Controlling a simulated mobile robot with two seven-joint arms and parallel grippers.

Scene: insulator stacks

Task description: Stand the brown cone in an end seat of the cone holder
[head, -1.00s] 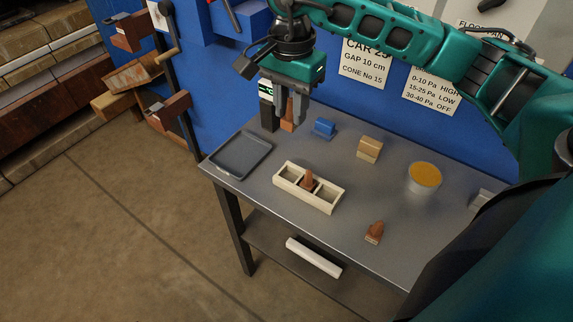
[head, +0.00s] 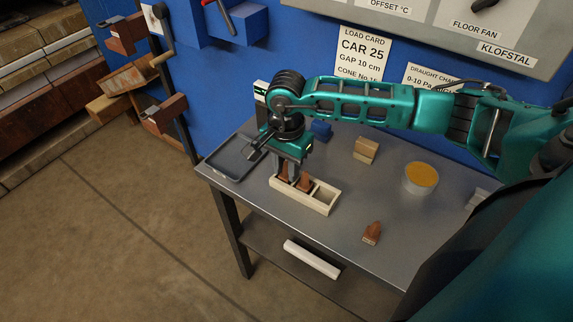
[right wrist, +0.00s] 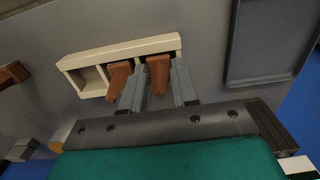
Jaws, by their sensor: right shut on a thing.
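The cream cone holder (head: 318,205) has a row of three seats and lies on the grey table. A brown cone (head: 305,183) stands in its middle seat, also seen in the right wrist view (right wrist: 118,78). My right gripper (head: 287,178) points down at the holder's left end. It is shut on another brown cone (right wrist: 158,72), which is upright at that end seat. Whether its base rests on the seat floor is hidden. The right end seat (head: 324,194) is empty. My left gripper is not in view.
Another brown cone (head: 371,231) stands on the table in front. A grey tray (head: 222,172) lies left of the holder. A blue block (head: 321,130), a tan block (head: 366,150) and a bowl with orange contents (head: 421,178) stand farther back. The table between holder and bowl is clear.

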